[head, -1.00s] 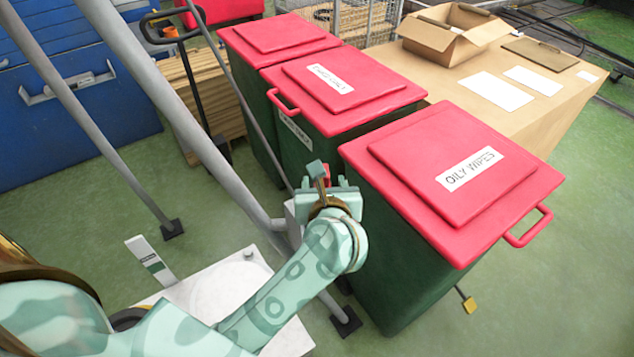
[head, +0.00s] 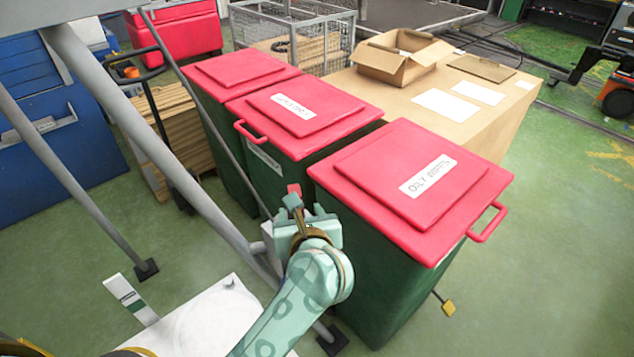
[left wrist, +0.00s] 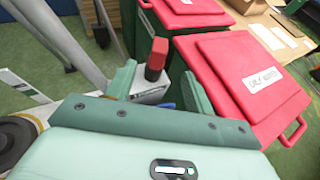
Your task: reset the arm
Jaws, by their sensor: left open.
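My left gripper (head: 305,212) is at the end of the pale green arm, in front of the near corner of the bin labelled "OILY WIPES" (head: 362,232). In the left wrist view its two fingers (left wrist: 160,88) are apart, with nothing gripped between them. Beyond and between the fingers stands a red-topped part (left wrist: 156,56) on a grey block (left wrist: 148,92). The red part also shows in the head view (head: 294,189), just past the gripper. I cannot tell whether a finger touches it. My right gripper is in neither view.
Two more red-lidded green bins (head: 300,105) stand behind. Slanted grey poles (head: 150,130) rise to the left of the gripper. A white plate (head: 205,318) lies low at the front. A brown table (head: 480,125) with an open carton (head: 398,62) is behind.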

